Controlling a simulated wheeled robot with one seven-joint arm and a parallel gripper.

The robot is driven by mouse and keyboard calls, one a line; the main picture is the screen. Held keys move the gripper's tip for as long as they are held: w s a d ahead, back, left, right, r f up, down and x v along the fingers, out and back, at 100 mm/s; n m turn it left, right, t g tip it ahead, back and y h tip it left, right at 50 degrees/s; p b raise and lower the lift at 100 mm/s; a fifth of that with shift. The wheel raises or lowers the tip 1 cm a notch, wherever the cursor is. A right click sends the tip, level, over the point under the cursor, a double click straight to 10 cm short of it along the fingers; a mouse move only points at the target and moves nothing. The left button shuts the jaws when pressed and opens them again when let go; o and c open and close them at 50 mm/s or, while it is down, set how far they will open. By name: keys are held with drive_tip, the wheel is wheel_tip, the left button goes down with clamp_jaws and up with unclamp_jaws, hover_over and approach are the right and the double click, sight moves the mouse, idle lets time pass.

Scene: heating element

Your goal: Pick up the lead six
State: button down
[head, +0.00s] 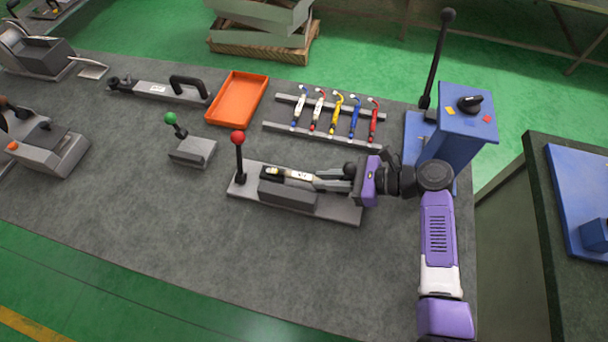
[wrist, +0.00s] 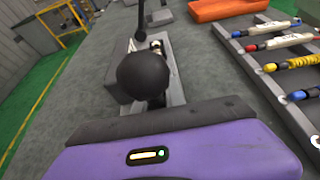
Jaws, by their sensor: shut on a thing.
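A short lead with a white label and a yellow-green end, which looks like the lead six (head: 300,175), lies along the grey fixture (head: 243,188) on the bench. My gripper (head: 318,180) reaches in from the right, with its fingers at the lead's right end. It is shut on the lead. The fixture has a red-knobbed lever (head: 238,138) at its left end. In the wrist view a black ball knob (wrist: 142,75) hides the fingertips and most of the lead. A pale bit of the lead (wrist: 156,45) shows beyond it.
A rack (head: 283,127) with several coloured leads stands behind the fixture. An orange tray (head: 238,120) and a green-knobbed lever block (head: 195,152) are to the left. A blue box with a tall lever (head: 456,125) stands close behind my arm. The front bench is clear.

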drive_tip(key=shift+r+p, duration=0.25)
drive_tip(key=shift+p, duration=0.3)
drive_tip(key=s+d, duration=0.2)
drive_tip(key=d, duration=0.8)
drive_tip(key=s+d+p, duration=0.1)
drive_tip(key=s+d, duration=0.1)
drive_tip(key=d, duration=0.8)
drive_tip(key=s+d, duration=0.1)
drive_tip(key=d, duration=0.9)
drive_tip(key=shift+s+d, duration=0.1)
drive_tip(key=shift+s, duration=0.3)
drive_tip(key=shift+s+d+f+p, duration=0.15)
drive_tip(key=shift+d+p, duration=0.15)
drive_tip(key=shift+d, duration=0.35)
